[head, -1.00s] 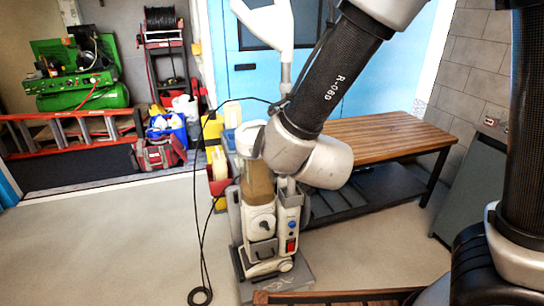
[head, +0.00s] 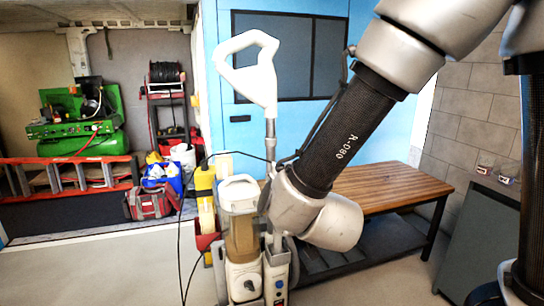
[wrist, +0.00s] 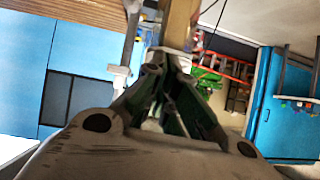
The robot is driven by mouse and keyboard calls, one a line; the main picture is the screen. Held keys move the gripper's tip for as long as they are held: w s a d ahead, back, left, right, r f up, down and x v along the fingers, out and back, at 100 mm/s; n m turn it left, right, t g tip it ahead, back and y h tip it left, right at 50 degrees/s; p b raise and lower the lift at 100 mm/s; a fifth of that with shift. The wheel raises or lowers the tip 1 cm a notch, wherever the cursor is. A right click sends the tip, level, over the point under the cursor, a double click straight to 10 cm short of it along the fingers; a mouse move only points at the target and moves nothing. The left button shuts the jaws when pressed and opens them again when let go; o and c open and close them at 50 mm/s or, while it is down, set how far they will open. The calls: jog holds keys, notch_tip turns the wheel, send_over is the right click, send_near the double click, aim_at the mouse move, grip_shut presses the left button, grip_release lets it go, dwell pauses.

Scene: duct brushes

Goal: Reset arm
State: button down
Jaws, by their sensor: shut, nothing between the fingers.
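My gripper (wrist: 168,82) shows in the wrist view with its dark fingers closed together and nothing between them. In the head view I cannot make it out; my arm's grey joint and black link cross the middle. An upright cleaning machine (head: 243,285) with a tan canister stands on the floor behind and left of that joint. Its white loop handle (head: 262,82) rises above it. In the wrist view a tan upright part (wrist: 178,22) shows just beyond the fingertips; I cannot tell the gap.
A wooden bench (head: 390,190) stands behind my arm, before a blue door (head: 222,60). A dark grey cabinet (head: 480,235) is at right. A green compressor (head: 85,135), a red ladder (head: 70,175) and a red bag (head: 150,202) are at left. Floor at lower left is clear.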

jog(key=s+f+n+g+y, duration=0.1)
jog(key=s+f+n+g, duration=0.25)
jog(key=s+g, duration=0.55)
jog(key=s+d+r+m+t+h, duration=0.1)
jog(key=d+r, duration=0.4)
jog(key=d, duration=0.6)
jog(key=s+d+r+m+h, duration=0.2)
jog(key=d+r, duration=0.3)
jog(key=d, duration=0.7)
jog(key=s+d+r+m+t+h, duration=0.1)
jog(key=s+d+r+m+h, duration=0.1)
jog(key=d, duration=0.9)
notch_tip(320, 180, up, 3)
jog(key=shift+s+d+r+m+t, duration=0.15)
jog(key=shift+s+d+m+t, duration=0.2)
jog(key=shift+s+m, duration=0.55)
